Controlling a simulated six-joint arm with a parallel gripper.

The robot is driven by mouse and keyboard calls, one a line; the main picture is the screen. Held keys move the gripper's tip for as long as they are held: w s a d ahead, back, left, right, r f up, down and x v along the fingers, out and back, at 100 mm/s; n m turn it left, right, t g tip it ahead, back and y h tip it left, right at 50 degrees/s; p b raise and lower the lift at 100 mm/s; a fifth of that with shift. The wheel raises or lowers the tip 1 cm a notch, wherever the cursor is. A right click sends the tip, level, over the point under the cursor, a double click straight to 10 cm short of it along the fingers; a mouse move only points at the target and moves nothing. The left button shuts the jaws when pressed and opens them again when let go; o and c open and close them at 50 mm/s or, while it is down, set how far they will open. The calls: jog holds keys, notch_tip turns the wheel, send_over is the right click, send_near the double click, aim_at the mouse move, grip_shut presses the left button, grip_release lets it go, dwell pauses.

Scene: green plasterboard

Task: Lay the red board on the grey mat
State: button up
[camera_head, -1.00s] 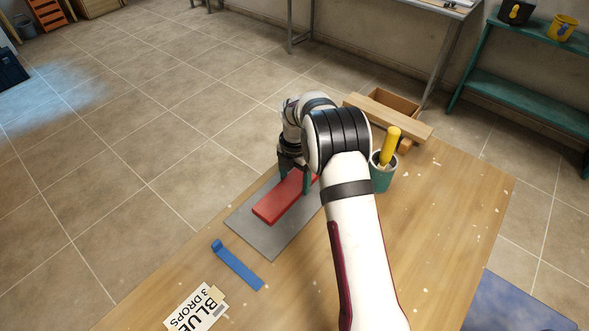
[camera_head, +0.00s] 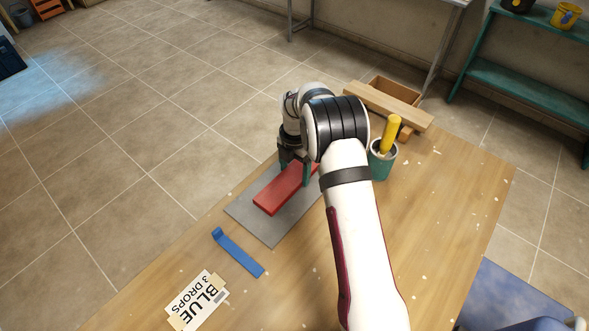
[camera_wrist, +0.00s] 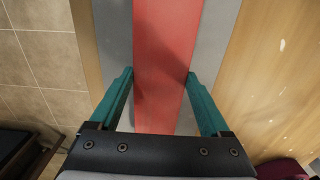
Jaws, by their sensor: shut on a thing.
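The red board (camera_head: 277,195) is over the grey mat (camera_head: 268,226), its near part inside the mat's outline. Whether it rests on the mat or hangs just above it I cannot tell. My gripper (camera_head: 296,172) is shut on the red board at its far part, one finger on each side. In the wrist view the red board (camera_wrist: 165,60) runs between the two green fingers (camera_wrist: 160,78), with grey mat (camera_wrist: 211,50) showing on both sides. My arm hides the mat's right side and the board's far end.
A blue strip (camera_head: 238,254) and a "BLUE 3 DROPS" card (camera_head: 198,300) lie on the wooden table (camera_head: 440,200) in front of the mat. A green cup (camera_head: 381,165) with a yellow-handled tool (camera_head: 391,134) stands right of my arm. A wooden box (camera_head: 391,99) is at the back.

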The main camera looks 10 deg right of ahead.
jog(key=shift+f, duration=0.45)
jog(key=o, duration=1.4)
notch_tip(320, 180, up, 16)
jog(key=shift+f, duration=0.15)
